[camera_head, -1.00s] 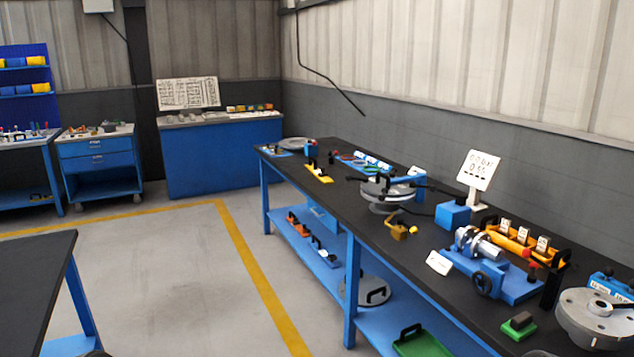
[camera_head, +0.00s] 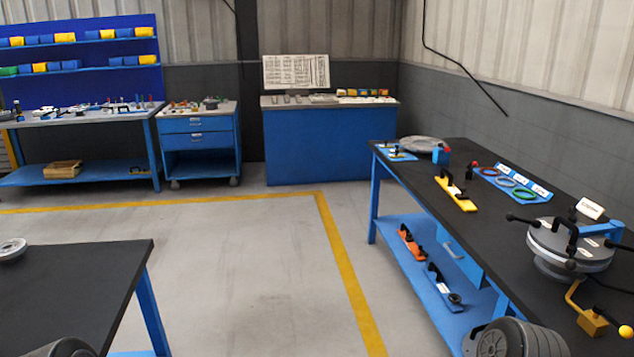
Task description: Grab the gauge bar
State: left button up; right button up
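A yellow bar with a black handle (camera_head: 456,193) lies on the right bench top, toward its far half. On the lower shelf below lie an orange bar with black parts (camera_head: 411,243) and a dark blue bar with a black handle (camera_head: 443,287). None carries a readable name, so I cannot tell which is the gauge bar. Neither gripper is in view; only rounded grey parts, apparently of my arms, show at the bottom edge. Nothing is seen touching the bars.
The right bench (camera_head: 425,178) also bears a round flanged shell (camera_head: 560,245), a blue ring tray (camera_head: 540,197) and a yellow-knobbed tool (camera_head: 592,322). A dark table (camera_head: 95,285) stands at lower left. Open floor (camera_head: 250,270) lies between. A blue cabinet (camera_head: 330,145) stands behind.

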aim_at(466, 205)
jog(key=i+z, duration=0.2)
jog(key=i, duration=0.3)
jog(key=i+j+z, duration=0.15)
jog(key=i, duration=0.4)
jog(key=i+j+z, duration=0.2)
jog(key=i, duration=0.3)
jog(key=i+j+z, duration=0.2)
jog(key=z, duration=0.2)
jog(key=i+j+z, duration=0.25)
jog(key=z, duration=0.15)
jog(key=i+j+z, duration=0.45)
jog(key=j+z, duration=0.3)
jog(key=i+j+z, duration=0.1)
jog(key=j+z, duration=0.7)
jog(key=i+j, duration=0.05)
jog(key=j, duration=0.05)
